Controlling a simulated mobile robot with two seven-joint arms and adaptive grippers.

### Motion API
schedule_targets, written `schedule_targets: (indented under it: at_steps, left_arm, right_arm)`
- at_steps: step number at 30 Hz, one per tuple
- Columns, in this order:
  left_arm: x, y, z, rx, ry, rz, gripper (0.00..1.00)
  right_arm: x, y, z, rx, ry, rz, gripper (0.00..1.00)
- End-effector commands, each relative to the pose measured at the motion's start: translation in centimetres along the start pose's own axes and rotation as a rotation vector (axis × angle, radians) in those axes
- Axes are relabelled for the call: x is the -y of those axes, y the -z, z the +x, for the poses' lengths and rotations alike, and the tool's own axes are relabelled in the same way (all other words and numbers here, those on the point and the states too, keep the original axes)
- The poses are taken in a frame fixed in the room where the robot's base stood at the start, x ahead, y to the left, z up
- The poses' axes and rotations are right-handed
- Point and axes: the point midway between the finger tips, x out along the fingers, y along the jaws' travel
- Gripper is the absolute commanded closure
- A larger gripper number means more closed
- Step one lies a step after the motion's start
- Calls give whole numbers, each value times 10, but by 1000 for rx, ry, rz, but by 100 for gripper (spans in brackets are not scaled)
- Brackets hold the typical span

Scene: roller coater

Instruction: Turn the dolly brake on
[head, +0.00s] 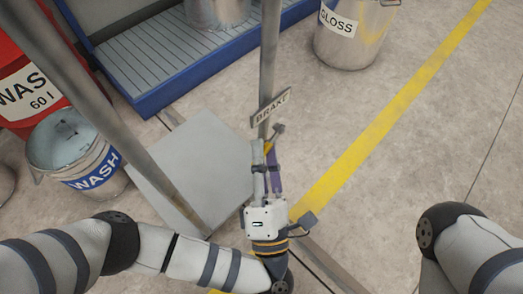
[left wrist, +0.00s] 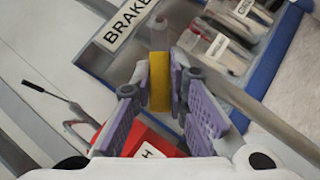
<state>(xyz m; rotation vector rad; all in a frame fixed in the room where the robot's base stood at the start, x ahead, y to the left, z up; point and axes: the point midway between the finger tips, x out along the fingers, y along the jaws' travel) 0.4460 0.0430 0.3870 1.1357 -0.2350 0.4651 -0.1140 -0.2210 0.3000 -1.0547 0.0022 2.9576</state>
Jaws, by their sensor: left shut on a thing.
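The brake lever has a yellow grip (left wrist: 158,82) that shows between the purple finger pads in the left wrist view. My left gripper (head: 266,150) is shut on this lever, beside a grey post (head: 268,50). In the head view the fingers hide most of the lever, and a small grey end (head: 279,129) shows past them. A BRAKE sign (head: 270,107) sits on the post just above the fingertips; it also shows in the left wrist view (left wrist: 128,20). The dolly's grey deck (head: 175,160) lies to the left. My right gripper is out of view.
A second grey post (head: 100,105) slants across the left. A WASH bucket (head: 80,150) and a red WASH container (head: 25,80) stand at left. A blue-edged grated tray (head: 165,60) is behind, and a GLOSS bucket (head: 350,35) stands at top right. The floor at right is clear.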

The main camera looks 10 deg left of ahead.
Motion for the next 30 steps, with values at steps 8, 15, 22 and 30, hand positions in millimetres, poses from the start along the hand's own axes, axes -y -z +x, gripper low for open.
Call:
schedule_targets:
  at_steps: [8, 15, 22, 30]
  left_arm:
    - [-1, -1, 1, 0, -3, -3, 65]
    - [-4, -2, 2, 0, -2, -4, 65]
    - [-48, -24, 25, 0, -6, -10, 65]
    - [-83, -42, 42, 1, -10, -10, 65]
  right_arm:
    - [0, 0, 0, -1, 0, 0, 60]
    - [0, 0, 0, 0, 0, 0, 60]
    - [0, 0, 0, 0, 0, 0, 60]
    - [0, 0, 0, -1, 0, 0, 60]
